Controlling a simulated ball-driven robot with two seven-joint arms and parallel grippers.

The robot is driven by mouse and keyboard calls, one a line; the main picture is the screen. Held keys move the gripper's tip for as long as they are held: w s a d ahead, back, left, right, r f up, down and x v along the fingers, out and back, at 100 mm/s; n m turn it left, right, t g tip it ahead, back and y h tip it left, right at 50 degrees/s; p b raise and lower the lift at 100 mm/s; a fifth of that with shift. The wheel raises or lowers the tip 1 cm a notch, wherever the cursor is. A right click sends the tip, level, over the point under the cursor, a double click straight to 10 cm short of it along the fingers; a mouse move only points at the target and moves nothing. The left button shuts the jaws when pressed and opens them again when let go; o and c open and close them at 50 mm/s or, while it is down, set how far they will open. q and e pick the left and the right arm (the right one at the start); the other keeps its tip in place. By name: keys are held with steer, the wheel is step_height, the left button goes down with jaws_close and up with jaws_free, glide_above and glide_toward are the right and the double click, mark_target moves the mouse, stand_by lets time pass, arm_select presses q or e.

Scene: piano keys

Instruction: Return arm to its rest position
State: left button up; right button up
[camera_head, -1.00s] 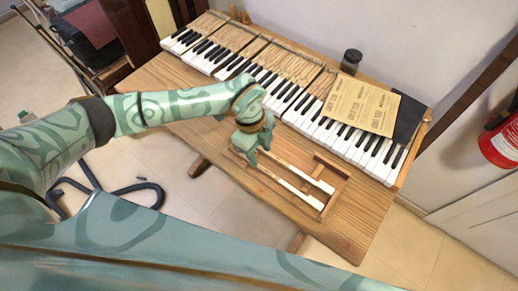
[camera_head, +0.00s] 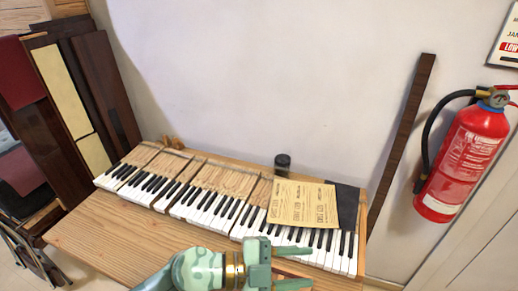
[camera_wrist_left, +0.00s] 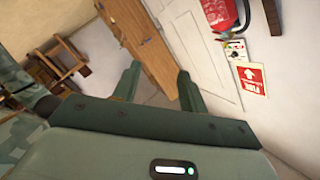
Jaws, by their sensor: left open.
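My left gripper (camera_head: 300,267) is at the bottom of the head view, above the front of the wooden table (camera_head: 90,235). Its two green fingers point right, spread apart with nothing between them. The left wrist view also shows the open, empty fingers (camera_wrist_left: 160,75). Only the wrist end of my left arm (camera_head: 190,272) shows in the head view. My right gripper is not in view.
Piano keys (camera_head: 205,207) run across the table. A red fire extinguisher (camera_head: 463,160) hangs on the right wall. Dark boards (camera_head: 90,85) lean at left.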

arm_select(q)
step_height(320, 180, up, 6)
steer(key=w+a+n+t+h, duration=0.2)
steer(key=n+t, duration=0.1)
steer(key=t, duration=0.3)
steer(key=w+a+r+n+t+y, duration=0.3)
steer(key=w+a+n+t+y, duration=0.2)
steer(key=a+n+t+y, duration=0.55)
steer(key=s+a+f+n+g+y, duration=0.3)
steer(key=a+f+y, duration=0.3)
steer(key=a, duration=0.4)
steer(key=s+a+f+n+g+y, duration=0.3)
steer(key=a+f+y, duration=0.2)
steer(key=a+f, duration=0.3)
steer(key=s+a+f+m+g+y, duration=0.15)
steer(key=s+a+f+g, duration=0.4)
steer(key=s, duration=0.55)
steer(key=s+d+f+g+h, duration=0.2)
steer(key=f, duration=1)
steer(key=s+d+f+g+h, duration=0.1)
steer(key=d+f, duration=0.1)
steer(key=f, duration=1)
steer(key=s+f+n+g+h, duration=0.1)
steer(key=s+f+n+g, duration=0.2)
steer(key=s+f, duration=1.4)
steer(key=s+n, duration=0.1)
steer(key=s, duration=0.2)
steer(key=shift+s+h, duration=0.25)
steer(key=shift+h, duration=0.15)
